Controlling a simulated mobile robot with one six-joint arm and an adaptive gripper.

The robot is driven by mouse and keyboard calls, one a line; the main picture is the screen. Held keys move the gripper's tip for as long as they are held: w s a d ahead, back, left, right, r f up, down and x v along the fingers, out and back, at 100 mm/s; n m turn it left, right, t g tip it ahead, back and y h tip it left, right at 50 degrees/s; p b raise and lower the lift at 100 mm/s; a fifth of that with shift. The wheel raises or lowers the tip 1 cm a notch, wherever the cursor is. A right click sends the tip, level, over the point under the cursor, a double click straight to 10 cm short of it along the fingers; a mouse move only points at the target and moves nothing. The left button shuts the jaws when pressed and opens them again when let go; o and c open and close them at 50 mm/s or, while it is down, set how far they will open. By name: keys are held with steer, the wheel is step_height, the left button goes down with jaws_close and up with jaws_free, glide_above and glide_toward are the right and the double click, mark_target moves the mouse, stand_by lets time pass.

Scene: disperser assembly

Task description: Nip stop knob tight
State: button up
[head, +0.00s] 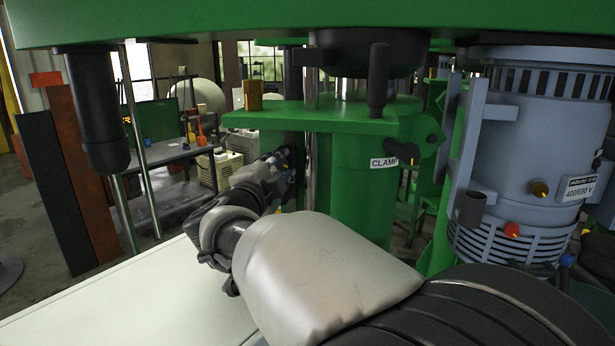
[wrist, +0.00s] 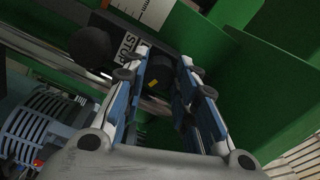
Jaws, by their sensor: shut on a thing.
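In the wrist view, the black stop knob (wrist: 160,76) with a small yellow mark sits between the fingers of my gripper (wrist: 163,68). The gripper is shut on the knob, with one blue-padded finger on each side. A white STOP label (wrist: 127,46) on a dark block is beside the left finger and partly covered by it. In the head view, my gripper (head: 281,162) is at the left side of the green column (head: 360,210). The stop knob cannot be made out there.
A black ball knob (wrist: 90,47) stands close to the left finger. In the head view, a dark clamp handle (head: 408,154) is by the CLAMP label on the column. A grey motor housing (head: 535,130) stands at right. A pale tabletop (head: 130,295) is clear at lower left.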

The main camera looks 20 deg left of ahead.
steer(key=m+b, duration=0.2)
steer(key=m, duration=0.2)
steer(key=shift+r+b, duration=0.15)
steer(key=shift+b, duration=0.2)
steer(key=shift+r+m+b, duration=0.1)
steer(key=shift+m+b, duration=0.65)
steer(key=shift+m, duration=0.85)
steer(key=o, duration=1)
steer(key=shift+o, duration=0.2)
steer(key=s, duration=1.2)
steer(key=shift+d, duration=0.25)
